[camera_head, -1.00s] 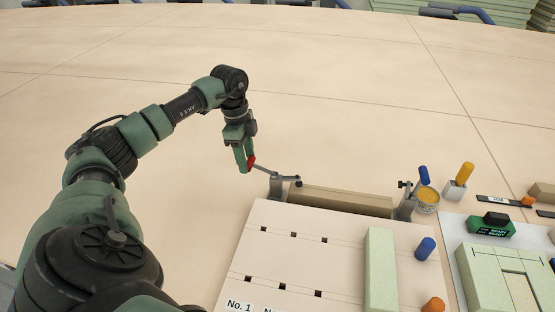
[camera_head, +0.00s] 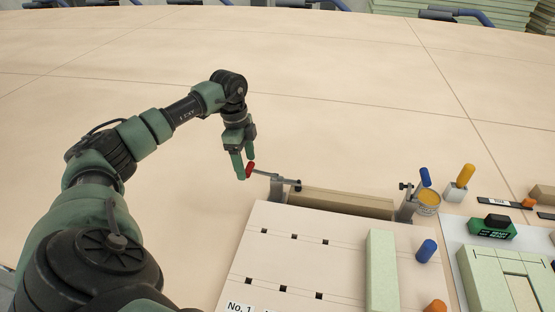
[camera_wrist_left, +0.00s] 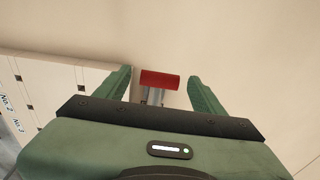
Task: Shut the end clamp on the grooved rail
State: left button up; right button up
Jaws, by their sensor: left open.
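The end clamp (camera_head: 276,188) is a grey metal bracket at the left end of the long tan rail (camera_head: 340,201), behind the slotted board. Its lever ends in a red handle (camera_head: 249,170) and sticks out to the left, close to level. My left gripper (camera_head: 244,172) is open, pointing down with its fingertips at the red handle. In the left wrist view the red handle (camera_wrist_left: 160,79) lies between the two spread fingers, with a gap on each side. The grooves of the rail are too small to make out. My right gripper is in neither view.
A slotted board (camera_head: 262,250) with a pale green bar (camera_head: 381,270) lies in front of the rail. A second bracket with a blue handle (camera_head: 425,177) stands at the rail's right end, near a yellow-topped tin (camera_head: 428,199). The table left of the clamp is clear.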

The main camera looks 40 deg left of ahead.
pick_arm(q)
jog(key=shift+w+r+p, duration=0.1)
jog(key=shift+r+p, duration=0.7)
jog(key=shift+r, duration=0.05)
jog(key=shift+a+r+p, duration=0.1)
jog(key=shift+r+p, duration=1.05)
jog(key=shift+r, duration=0.05)
jog(key=r+p, duration=0.4)
jog(key=shift+s+a, duration=0.2)
jog(key=shift+s, duration=0.05)
jog(key=shift+f, duration=0.1)
